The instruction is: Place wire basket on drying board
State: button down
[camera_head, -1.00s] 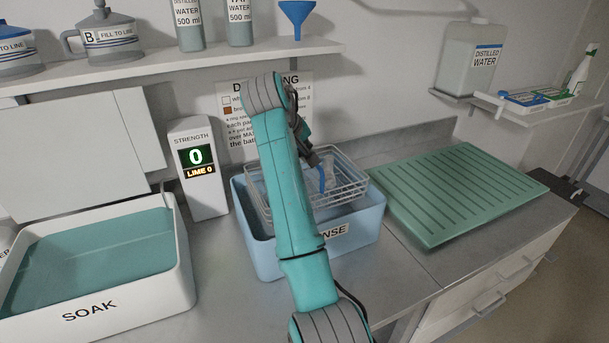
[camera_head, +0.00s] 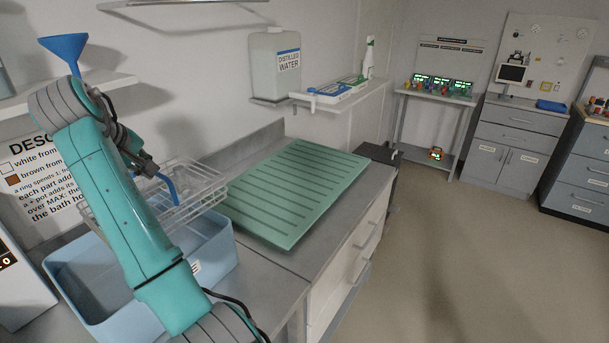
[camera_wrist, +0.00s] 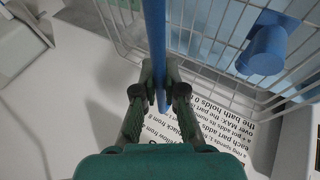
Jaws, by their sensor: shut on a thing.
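The wire basket (camera_head: 207,192) hangs in the air above the blue rinse tub (camera_head: 215,262), partly behind my arm. My gripper (camera_head: 150,170) is shut on its upright blue handle (camera_head: 168,187). In the wrist view, the fingertips (camera_wrist: 166,92) close on the blue handle (camera_wrist: 155,40), and the basket's wires (camera_wrist: 205,40) spread behind it. The green ribbed drying board (camera_head: 300,185) lies flat on the counter to the right of the basket, with nothing on it.
A blue funnel (camera_head: 64,48) stands on the upper left shelf. The space above the board is clear.

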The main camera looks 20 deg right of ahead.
aim_at(287, 192)
jog(key=i+l+z, duration=0.2)
jog(key=z, duration=0.15)
jog(key=i+l+z, duration=0.15)
jog(key=i+z, duration=0.4)
jog(key=z, duration=0.15)
